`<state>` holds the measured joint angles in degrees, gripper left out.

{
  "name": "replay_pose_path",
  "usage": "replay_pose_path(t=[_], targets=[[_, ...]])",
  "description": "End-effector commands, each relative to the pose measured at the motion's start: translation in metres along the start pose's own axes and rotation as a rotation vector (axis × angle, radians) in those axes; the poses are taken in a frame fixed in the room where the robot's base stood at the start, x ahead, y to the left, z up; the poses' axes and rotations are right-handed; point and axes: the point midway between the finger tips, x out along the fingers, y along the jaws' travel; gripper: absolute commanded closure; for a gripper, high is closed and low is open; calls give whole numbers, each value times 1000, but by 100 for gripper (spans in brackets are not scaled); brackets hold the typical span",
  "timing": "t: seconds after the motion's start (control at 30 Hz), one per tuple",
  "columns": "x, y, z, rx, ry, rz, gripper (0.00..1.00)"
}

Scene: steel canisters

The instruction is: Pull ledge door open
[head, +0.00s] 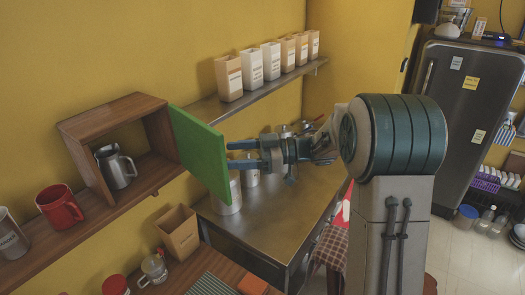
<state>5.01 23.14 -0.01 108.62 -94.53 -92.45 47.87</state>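The ledge door (200,150) is a flat green panel on the right side of a small wooden cabinet (110,112) on the wall shelf. It stands swung out from the cabinet, and the inside of the cabinet shows. My gripper (230,154) is to the right of the door, with its two fingers pointing left at the door's outer edge. The fingers are apart with nothing visible between them. I cannot tell whether the fingertips touch the door.
A steel jug (116,167) stands inside the cabinet. A red mug (60,206) and a steel mug (10,238) are on the wooden shelf (130,205). Steel canisters (229,196) stand on the counter (262,215) below my gripper. Several labelled boxes (251,68) line the upper shelf.

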Motion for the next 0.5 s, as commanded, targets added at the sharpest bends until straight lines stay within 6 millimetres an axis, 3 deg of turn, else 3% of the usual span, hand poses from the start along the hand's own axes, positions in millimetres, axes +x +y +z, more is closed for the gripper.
replay_pose_path(t=[0.07,0.27,0.4,0.5], targets=[[-4,5,-1,-4,4,14,54],[-28,7,-2,-1,20,21,39],[-39,8,-2,1,26,26,55],[-40,7,-2,2,27,23,55]])
